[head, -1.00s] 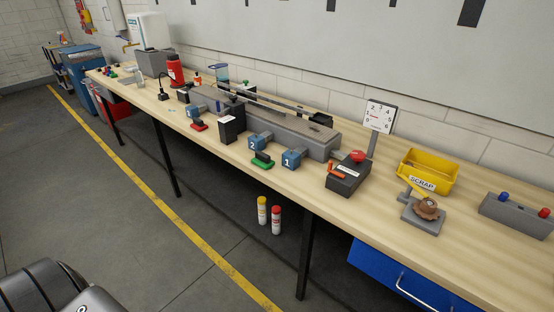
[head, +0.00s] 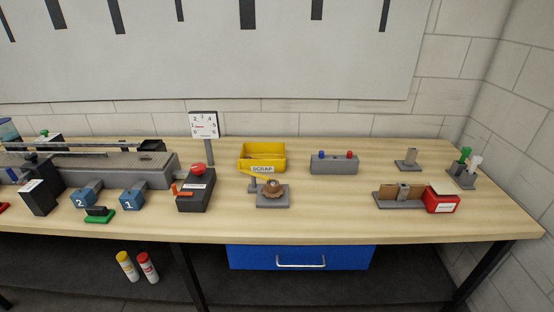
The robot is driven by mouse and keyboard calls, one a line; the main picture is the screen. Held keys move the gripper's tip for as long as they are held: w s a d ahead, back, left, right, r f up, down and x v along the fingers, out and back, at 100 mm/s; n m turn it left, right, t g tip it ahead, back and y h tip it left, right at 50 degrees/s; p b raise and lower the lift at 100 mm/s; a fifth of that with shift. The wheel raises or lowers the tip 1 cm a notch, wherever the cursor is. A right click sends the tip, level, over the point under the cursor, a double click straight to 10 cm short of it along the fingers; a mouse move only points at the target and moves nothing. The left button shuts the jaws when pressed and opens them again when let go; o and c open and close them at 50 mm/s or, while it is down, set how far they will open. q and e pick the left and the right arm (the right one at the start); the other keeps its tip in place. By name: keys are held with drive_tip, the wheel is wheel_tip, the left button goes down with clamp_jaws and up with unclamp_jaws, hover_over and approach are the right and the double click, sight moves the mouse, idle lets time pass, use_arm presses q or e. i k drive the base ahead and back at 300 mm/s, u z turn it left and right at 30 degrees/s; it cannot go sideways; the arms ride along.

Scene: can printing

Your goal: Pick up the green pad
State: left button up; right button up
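The green pad (head: 99,216) lies on the bench near its front edge at the left, with a dark block-shaped grip on top. It sits between the blue block marked 2 (head: 86,198) and the blue block marked 1 (head: 132,199), slightly in front of them. Neither of my grippers shows in the head view.
The wooden bench (head: 330,220) carries a dark box with a red button (head: 195,190), a dial sign (head: 203,125), a yellow scrap bin (head: 262,152), a two-button box (head: 334,163) and a red box (head: 442,203). A blue drawer (head: 300,258) hangs below.

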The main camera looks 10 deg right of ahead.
sight(96, 214)
drive_tip(key=u, duration=0.5)
drive_tip(key=k, duration=0.45)
drive_tip(key=u, duration=1)
drive_tip(key=i, duration=1.4)
drive_tip(key=z, duration=0.7)
